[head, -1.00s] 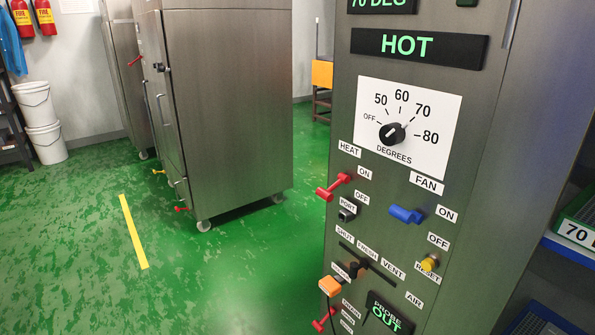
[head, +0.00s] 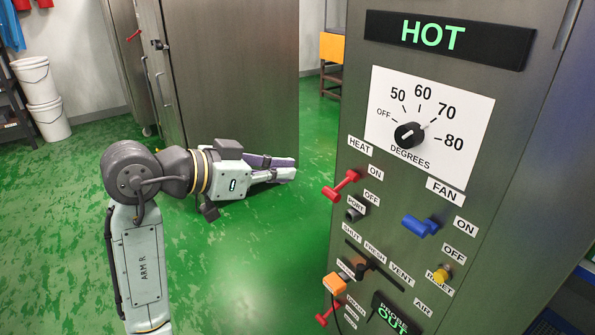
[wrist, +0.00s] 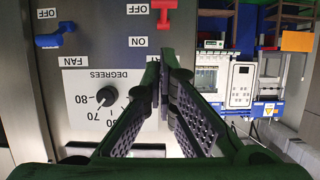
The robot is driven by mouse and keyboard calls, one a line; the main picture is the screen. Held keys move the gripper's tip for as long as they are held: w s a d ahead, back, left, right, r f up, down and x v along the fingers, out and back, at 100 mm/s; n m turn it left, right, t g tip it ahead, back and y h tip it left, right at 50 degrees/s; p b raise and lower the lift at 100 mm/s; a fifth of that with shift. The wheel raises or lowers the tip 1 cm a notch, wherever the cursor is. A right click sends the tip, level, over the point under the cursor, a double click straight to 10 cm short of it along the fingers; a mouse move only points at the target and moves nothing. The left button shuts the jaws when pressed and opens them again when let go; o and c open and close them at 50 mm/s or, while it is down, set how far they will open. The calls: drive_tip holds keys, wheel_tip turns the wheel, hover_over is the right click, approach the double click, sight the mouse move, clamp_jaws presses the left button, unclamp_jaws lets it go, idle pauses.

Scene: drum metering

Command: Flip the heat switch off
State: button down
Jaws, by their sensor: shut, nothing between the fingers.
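The heat switch (head: 342,187) is a red lever with a crossbar handle on the steel cabinet front. It sticks out under the HEAT label, its base beside the ON label and above OFF. In the wrist view the red heat switch (wrist: 164,18) shows upside down at the top, just beyond the fingertips. My gripper (head: 294,168) is left of the panel, pointing toward it, apart from the switch. In the wrist view my gripper's fingers (wrist: 163,72) meet at the tips, with nothing between them.
A blue fan switch (head: 420,226), a dial (head: 410,135) at about 70, a yellow reset button (head: 441,275), a slider (head: 362,267) and an orange-handled part (head: 335,283) share the panel. A lit HOT display (head: 433,35) is above. Green floor (head: 270,260) lies open to the left.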

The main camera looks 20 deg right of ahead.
drive_tip(key=p, duration=0.1)
hover_over(325, 193)
drive_tip(key=s+a, duration=0.3)
wheel_tip(325, 193, down, 3)
drive_tip(key=shift+w+d+f, duration=0.2)
drive_tip(key=shift+d+f, duration=0.1)
drive_tip(key=shift+f, duration=0.3)
drive_tip(key=shift+w+d+f, duration=0.15)
drive_tip(key=shift+d+f, duration=0.2)
drive_tip(key=shift+f, duration=0.25)
drive_tip(key=shift+w+d+f, duration=0.2)
drive_tip(key=shift+d+f, duration=0.1)
drive_tip(key=shift+f, duration=0.3)
drive_tip(key=shift+d+f+h+b, duration=0.15)
drive_tip(key=shift+f+h+b, duration=0.15)
drive_tip(key=shift+f+b, duration=0.65)
drive_tip(key=shift+f+t+h+b, duration=0.3)
drive_tip(key=shift+f+h+b, duration=0.1)
drive_tip(key=shift+b, duration=0.7)
drive_tip(key=shift+r+b, duration=0.15)
drive_tip(key=shift+b, duration=0.15)
